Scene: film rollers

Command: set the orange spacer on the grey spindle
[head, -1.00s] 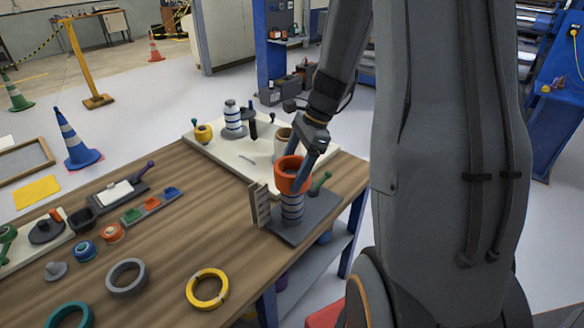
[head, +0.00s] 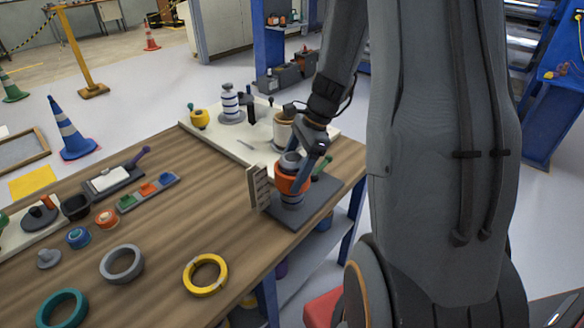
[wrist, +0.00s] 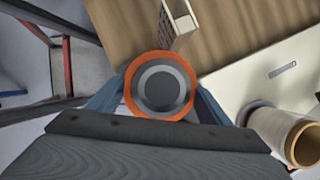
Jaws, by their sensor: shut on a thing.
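The orange spacer (head: 291,181) is a thick ring around the upper part of the grey spindle (head: 291,160). In the wrist view the orange spacer (wrist: 133,72) encircles the round grey spindle top (wrist: 162,86). My gripper (head: 299,182) is shut on the orange spacer, with a finger on either side of it; the fingers also show in the wrist view (wrist: 160,98). The spindle stands on a dark base plate (head: 308,214).
A slotted upright gauge (head: 259,187) stands close left of the spindle. A green-knobbed lever (head: 328,158) is close behind right. A pale board (head: 222,148) behind holds a striped spindle (head: 230,101) and a tan roll (head: 283,130). A yellow ring (head: 205,275) and grey ring (head: 122,263) lie front left.

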